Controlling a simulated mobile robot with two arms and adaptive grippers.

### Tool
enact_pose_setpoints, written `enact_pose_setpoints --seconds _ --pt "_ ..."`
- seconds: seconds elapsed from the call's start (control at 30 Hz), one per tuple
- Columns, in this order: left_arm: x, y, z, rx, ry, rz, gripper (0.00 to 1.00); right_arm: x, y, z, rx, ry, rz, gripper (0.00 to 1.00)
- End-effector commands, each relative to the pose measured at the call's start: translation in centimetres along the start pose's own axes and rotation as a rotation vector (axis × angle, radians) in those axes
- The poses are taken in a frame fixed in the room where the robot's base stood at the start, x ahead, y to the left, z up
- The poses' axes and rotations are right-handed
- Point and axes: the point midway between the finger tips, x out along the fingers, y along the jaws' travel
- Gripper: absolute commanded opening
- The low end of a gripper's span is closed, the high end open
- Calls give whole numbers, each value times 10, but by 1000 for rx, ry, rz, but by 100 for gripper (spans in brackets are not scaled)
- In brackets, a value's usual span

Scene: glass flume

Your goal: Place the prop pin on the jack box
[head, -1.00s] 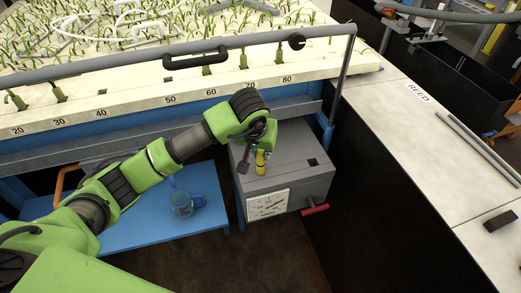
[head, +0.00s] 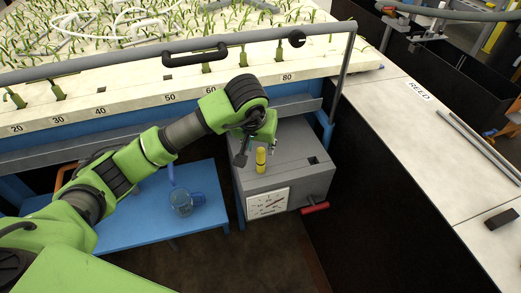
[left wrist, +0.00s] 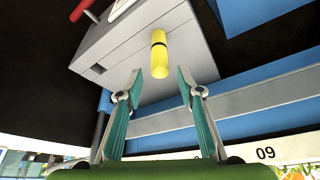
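The prop pin (head: 260,160), yellow with a black band, stands upright on top of the grey jack box (head: 289,150). The box has a white dial on its front and a red handle. My left gripper (head: 256,150) is just behind and above the pin, its fingers apart. In the left wrist view, the pin (left wrist: 159,55) shows beyond the open fingertips (left wrist: 160,84) against the jack box (left wrist: 125,50), with clear space between the pin and both fingers. The gripper holds nothing. My right gripper is not in view.
A blue low table (head: 140,225) with a clear blue mug (head: 183,203) stands left of the jack box. The flume rail (head: 110,65) runs above and behind. The jack box top has a dark square hole (head: 313,161). A pale bench (head: 450,150) lies at the right.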

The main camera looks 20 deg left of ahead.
Motion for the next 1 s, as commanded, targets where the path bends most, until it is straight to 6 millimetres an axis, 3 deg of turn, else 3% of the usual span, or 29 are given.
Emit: enact_pose_setpoints --seconds 0.2,0.4,0.6,1.0 --pt "-48 0 -1 0 5 1 34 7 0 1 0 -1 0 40" --pt "-77 0 -1 0 3 0 34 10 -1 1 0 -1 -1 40" --pt "-87 0 0 -1 -1 -1 34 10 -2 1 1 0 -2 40" --pt "-86 0 0 -1 -1 1 34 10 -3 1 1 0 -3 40"
